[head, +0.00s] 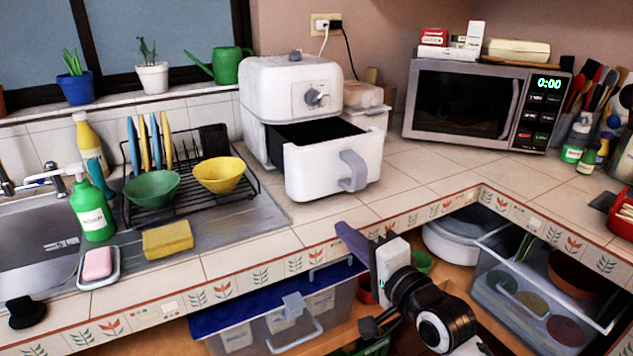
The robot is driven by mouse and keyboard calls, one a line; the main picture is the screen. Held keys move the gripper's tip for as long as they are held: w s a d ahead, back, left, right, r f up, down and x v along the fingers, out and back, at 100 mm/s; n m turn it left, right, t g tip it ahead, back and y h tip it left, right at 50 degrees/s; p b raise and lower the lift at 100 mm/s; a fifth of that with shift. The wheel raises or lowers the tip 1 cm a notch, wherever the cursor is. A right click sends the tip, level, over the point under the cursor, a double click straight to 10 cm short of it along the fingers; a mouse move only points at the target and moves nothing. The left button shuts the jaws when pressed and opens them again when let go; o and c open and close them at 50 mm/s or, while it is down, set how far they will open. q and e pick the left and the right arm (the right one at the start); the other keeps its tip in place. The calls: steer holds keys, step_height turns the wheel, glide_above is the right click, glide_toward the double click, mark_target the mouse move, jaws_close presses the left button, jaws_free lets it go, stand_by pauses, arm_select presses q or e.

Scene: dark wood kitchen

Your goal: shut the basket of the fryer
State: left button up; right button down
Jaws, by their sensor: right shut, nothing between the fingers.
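The white air fryer (292,88) stands on the tiled counter against the wall. Its basket (325,165) is pulled out toward the front, and its dark inside shows from above. The basket's grey handle (353,171) faces the front right. My right gripper (346,236) is at the counter's front edge, below and in front of the basket, apart from the handle. Its fingers are shut with nothing between them. My left gripper is not in view.
A black dish rack (187,193) with a green and a yellow bowl stands left of the fryer. A microwave (480,102) stands to the right. Open shelving with plastic bins (275,320) lies below the counter edge.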

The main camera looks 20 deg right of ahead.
step_height(320, 180, up, 4)
steer(key=w+m, duration=0.1)
steer(key=m, duration=0.1)
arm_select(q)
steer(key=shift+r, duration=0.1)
arm_select(e)
glide_toward(309, 175)
steer(key=shift+t, duration=0.4)
steer(key=w, duration=0.6)
steer(key=shift+w+a+f, duration=0.2)
steer(key=shift+a+f, duration=0.1)
steer(key=shift+a, duration=0.05)
